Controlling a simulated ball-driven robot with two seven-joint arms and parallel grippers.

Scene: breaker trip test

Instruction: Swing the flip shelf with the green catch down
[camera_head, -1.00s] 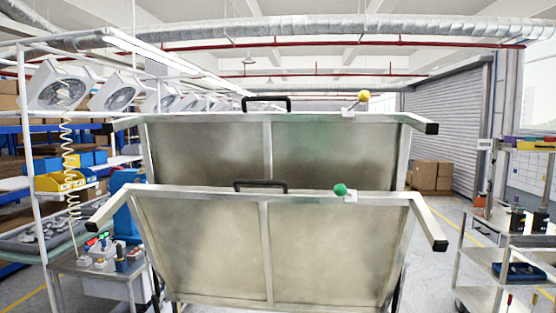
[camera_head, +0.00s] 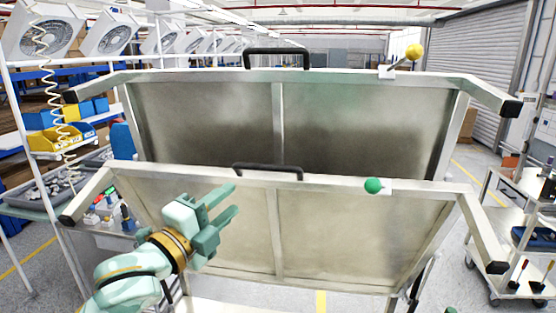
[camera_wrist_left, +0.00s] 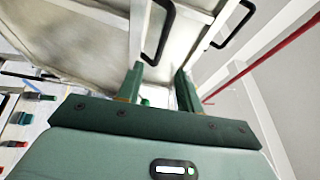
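The front flip shelf (camera_head: 330,235) stands tilted up, a pale panel in a metal frame. Its green catch (camera_head: 373,186) is a round knob on the top edge, right of centre. A black handle (camera_head: 268,171) sits on the same edge left of the knob; a black handle also shows in the left wrist view (camera_wrist_left: 160,35). My left gripper (camera_head: 234,200) is open and empty in front of the panel, below and left of the handle. Its two fingers (camera_wrist_left: 158,85) are apart in the left wrist view. My right gripper cannot be made out.
Behind stands a second raised flip shelf (camera_head: 360,120) with a yellow catch (camera_head: 414,51) and its own black handle (camera_head: 277,58). A box with buttons (camera_head: 108,215) is at left. A trolley (camera_head: 510,220) stands at right. Open floor lies between the shelf and trolley.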

